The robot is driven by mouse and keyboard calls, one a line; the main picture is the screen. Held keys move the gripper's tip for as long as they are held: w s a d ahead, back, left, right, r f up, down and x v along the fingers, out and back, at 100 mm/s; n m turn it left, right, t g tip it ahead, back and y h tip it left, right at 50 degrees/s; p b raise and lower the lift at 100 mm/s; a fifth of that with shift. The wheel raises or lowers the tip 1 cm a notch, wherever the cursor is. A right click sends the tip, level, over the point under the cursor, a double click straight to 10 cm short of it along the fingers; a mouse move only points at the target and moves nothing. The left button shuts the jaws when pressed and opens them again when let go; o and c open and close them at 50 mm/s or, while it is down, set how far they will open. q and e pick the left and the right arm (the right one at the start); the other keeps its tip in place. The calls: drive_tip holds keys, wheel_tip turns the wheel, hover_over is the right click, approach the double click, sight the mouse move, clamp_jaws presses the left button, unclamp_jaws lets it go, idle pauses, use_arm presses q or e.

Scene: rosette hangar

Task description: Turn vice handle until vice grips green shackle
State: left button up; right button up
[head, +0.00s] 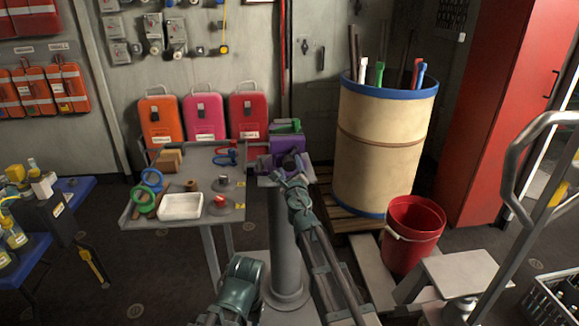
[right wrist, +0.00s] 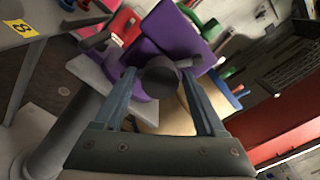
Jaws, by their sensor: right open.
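The purple vice (head: 288,144) stands on a grey pedestal to the right of the work table. The green shackle (head: 287,126) shows at the top of the vice; whether the jaws touch it I cannot tell. My right gripper (head: 283,172) is open at the near side of the vice. In the right wrist view, the dark round end of the vice handle (right wrist: 160,76) shows between its two bluish fingers, with no clear grip on it. The purple vice body (right wrist: 183,34) is behind it, partly hidden. My left gripper is not in view.
The grey table (head: 225,207) left of the vice holds a white tray (head: 181,206), tape rolls and small parts. A beige drum (head: 385,145) and a red bucket (head: 411,235) stand to the right. Orange, pink and red cases (head: 204,118) line the wall behind.

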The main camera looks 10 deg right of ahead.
drive_tip(key=n, duration=0.4)
drive_tip(key=shift+n, duration=1.7)
clamp_jaws()
drive_tip(key=m, duration=0.4)
drive_tip(key=shift+m, duration=0.3)
drive_tip(key=m, duration=0.4)
drive_tip(key=shift+w, duration=0.1)
drive_tip(key=m, duration=0.4)
drive_tip(key=shift+m, duration=1.2)
